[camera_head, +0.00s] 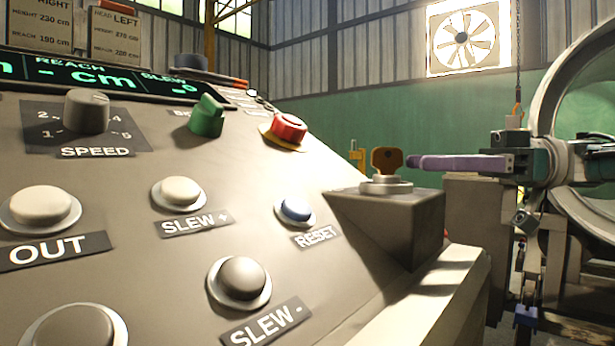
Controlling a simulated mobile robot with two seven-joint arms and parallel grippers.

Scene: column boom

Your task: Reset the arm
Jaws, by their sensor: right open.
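The blue RESET button (296,208) sits in a pale ring on the sloping control panel (150,230), with its RESET label (316,236) just below it. A brass-coloured key (387,160) stands upright in a key switch on a grey box (405,215) at the panel's right side. My right gripper (415,162) comes in from the right with its purple fingers pointing left, close beside the key in the picture. It is open, seen side-on; I cannot tell whether it touches the key. It is up and to the right of the RESET button. My left gripper is not in view.
A red mushroom button (289,127), a green knob (207,117) and a SPEED dial (86,111) stand up from the panel. OUT (40,205), SLEW+ (180,191) and SLEW- (242,277) buttons lie left and below. A hanging chain (517,60) is behind my right arm.

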